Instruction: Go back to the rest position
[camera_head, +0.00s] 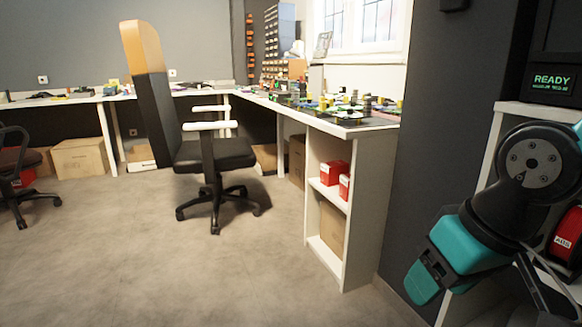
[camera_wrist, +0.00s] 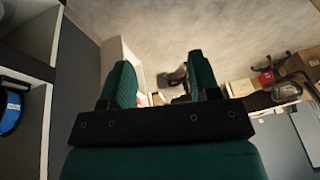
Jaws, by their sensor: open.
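My gripper (camera_head: 424,281) hangs at the lower right of the head view, beside the dark wall and in front of white shelving. It is black and teal and points down and to the left. The wrist view shows my gripper (camera_wrist: 161,82) with its two teal fingers spread apart. Nothing is between them, only the distant room. My arm bends at a black joint above the gripper, and part of it is cut off by the right edge of the head view.
A white desk (camera_head: 352,126) with a shelf end stands in the middle, holding red boxes (camera_head: 333,173). A black office chair (camera_head: 213,153) stands before it. A white shelf (camera_head: 499,107) and a red spool (camera_head: 567,236) are close to my arm. The grey floor (camera_head: 130,245) is open.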

